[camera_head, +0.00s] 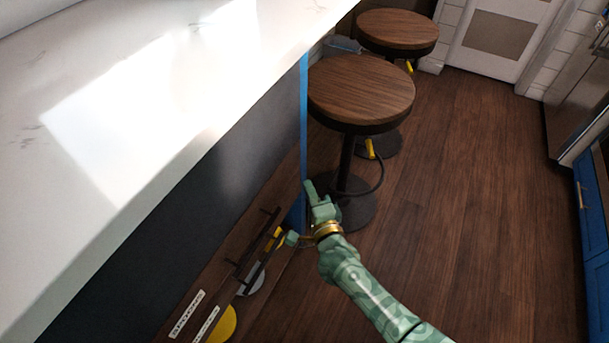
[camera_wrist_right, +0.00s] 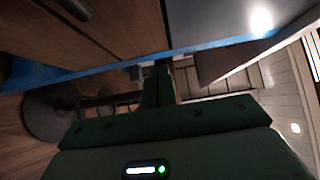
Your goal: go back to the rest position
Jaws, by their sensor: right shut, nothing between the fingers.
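My right gripper (camera_head: 310,188) is green and shows in the head view beside the blue end edge of the island. Its arm comes in from the lower right, with a gold band at the wrist. The gripper is shut and empty. In the right wrist view its fingers (camera_wrist_right: 158,82) are together in the middle, with nothing between them. They point toward a blue edge, but I cannot tell whether they touch it. My left gripper is in neither view.
A white counter (camera_head: 130,60) fills the upper left, with a blue end panel (camera_head: 304,120). Two wooden stools, one near (camera_head: 361,88) and one far (camera_head: 397,30), stand just beyond my right gripper. Blue cabinets (camera_head: 592,215) are at far right. The wood floor (camera_head: 480,200) between is clear.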

